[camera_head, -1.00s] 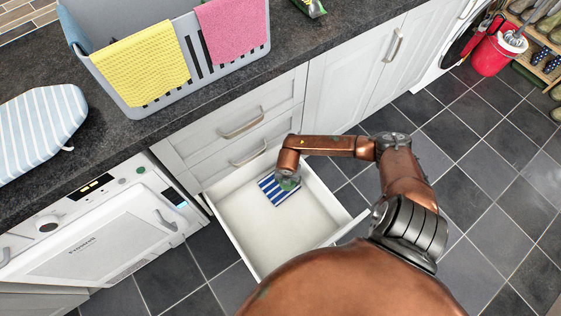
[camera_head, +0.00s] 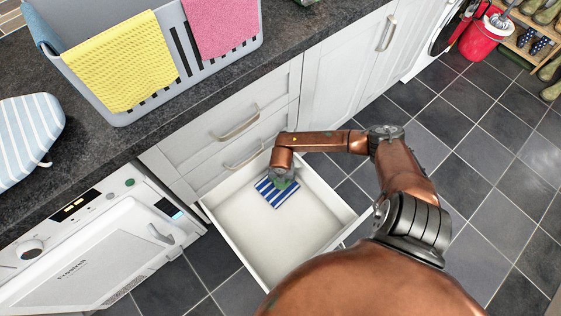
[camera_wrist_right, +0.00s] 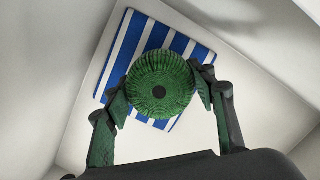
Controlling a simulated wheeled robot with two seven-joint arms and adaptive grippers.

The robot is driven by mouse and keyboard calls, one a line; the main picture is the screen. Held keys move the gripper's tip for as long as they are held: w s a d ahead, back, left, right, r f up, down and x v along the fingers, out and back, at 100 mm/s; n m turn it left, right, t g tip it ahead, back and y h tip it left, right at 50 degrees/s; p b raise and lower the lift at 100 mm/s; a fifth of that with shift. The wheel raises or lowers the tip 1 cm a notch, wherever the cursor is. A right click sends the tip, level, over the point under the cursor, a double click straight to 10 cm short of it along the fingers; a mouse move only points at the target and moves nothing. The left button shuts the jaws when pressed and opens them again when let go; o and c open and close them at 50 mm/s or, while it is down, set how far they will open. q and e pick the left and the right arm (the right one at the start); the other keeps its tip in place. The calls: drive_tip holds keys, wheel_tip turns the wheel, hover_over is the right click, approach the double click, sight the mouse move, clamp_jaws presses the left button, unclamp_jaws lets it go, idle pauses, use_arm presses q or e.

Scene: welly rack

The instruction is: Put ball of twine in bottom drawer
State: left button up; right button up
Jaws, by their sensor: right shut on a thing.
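The green ball of twine (camera_wrist_right: 160,86) is between the fingers of my right gripper (camera_wrist_right: 160,90), which is shut on it. In the head view my right gripper (camera_head: 282,180) reaches down into the open bottom drawer (camera_head: 262,237); the twine is mostly hidden there by my arm. The drawer is pulled out, with white walls and a white floor. A blue and white striped cloth (camera_head: 270,196) lies flat in it near the back, and in the wrist view it shows behind the ball (camera_wrist_right: 128,50). I cannot tell whether the ball touches the cloth. My left gripper is not in view.
Two shut drawers (camera_head: 235,123) are above the open one. The dark worktop holds a grey basket (camera_head: 215,45) with yellow and pink cloths. A white appliance (camera_head: 90,255) stands left of the drawer. A red bucket (camera_head: 482,45) is far right. Floor at right is clear.

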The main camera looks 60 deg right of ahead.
drive_tip(key=shift+f, duration=0.45)
drive_tip(key=shift+f, duration=0.15)
drive_tip(key=o, duration=1.2)
